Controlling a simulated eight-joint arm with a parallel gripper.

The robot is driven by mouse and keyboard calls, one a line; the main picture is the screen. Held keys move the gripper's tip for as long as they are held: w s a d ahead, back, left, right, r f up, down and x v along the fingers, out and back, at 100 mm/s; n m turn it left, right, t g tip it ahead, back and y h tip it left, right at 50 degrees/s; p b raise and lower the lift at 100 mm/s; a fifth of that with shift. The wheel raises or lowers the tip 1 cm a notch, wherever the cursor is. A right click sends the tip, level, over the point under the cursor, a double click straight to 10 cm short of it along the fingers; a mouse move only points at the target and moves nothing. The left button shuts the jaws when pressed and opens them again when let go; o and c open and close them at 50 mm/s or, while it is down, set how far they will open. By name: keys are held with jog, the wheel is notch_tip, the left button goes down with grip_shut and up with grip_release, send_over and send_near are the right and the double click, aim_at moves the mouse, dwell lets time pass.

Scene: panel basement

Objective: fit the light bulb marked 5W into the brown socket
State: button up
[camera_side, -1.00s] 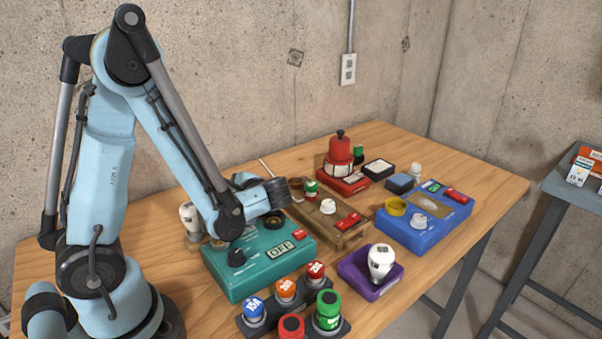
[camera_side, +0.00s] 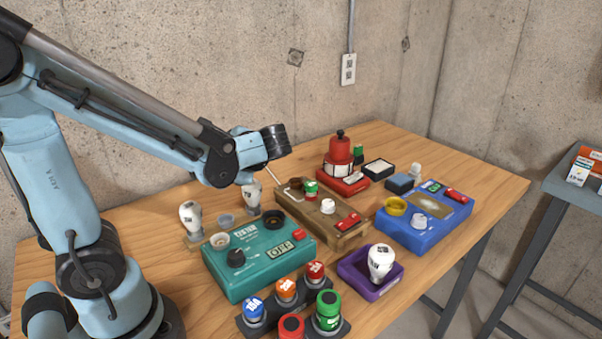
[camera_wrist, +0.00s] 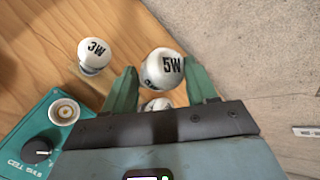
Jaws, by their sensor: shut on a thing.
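The 5W bulb (camera_wrist: 165,68) is white, its marked dome between my gripper's fingers (camera_wrist: 162,88) in the wrist view. My gripper is shut on it. In the side view the gripper's fingers are mostly hidden by my wrist, and a white bulb (camera_side: 252,191), apparently the 5W one, shows just below it behind the teal box. A brown socket (camera_side: 296,184) appears at the far end of the wooden box (camera_side: 324,222), right of my gripper and apart from the bulb. The 3W bulb (camera_wrist: 94,52) stands at the upper left in the wrist view.
The teal box (camera_side: 258,268) has a black knob, a pale socket (camera_side: 219,240) and a dark socket (camera_side: 273,218). Beyond are a red device (camera_side: 341,152) and a blue box (camera_side: 428,213). A purple box (camera_side: 352,277) holds a bulb. Several coloured capped pieces stand in front.

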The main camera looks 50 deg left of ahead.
jog(key=shift+w+r, duration=0.15)
jog(key=shift+r, duration=0.1)
jog(key=w+h, duration=0.1)
jog(key=w, duration=1.9)
jog(key=shift+m+g, duration=0.3)
jog(key=shift+s+d+f, duration=0.1)
jog(key=shift+d+f, duration=0.05)
jog(key=shift+f, duration=1.2)
jog(key=shift+d+f, duration=0.15)
jog(key=shift+f, duration=1.15)
jog(key=shift+f, duration=0.55)
jog(key=o, duration=1.2)
jog(key=v, duration=1.1)
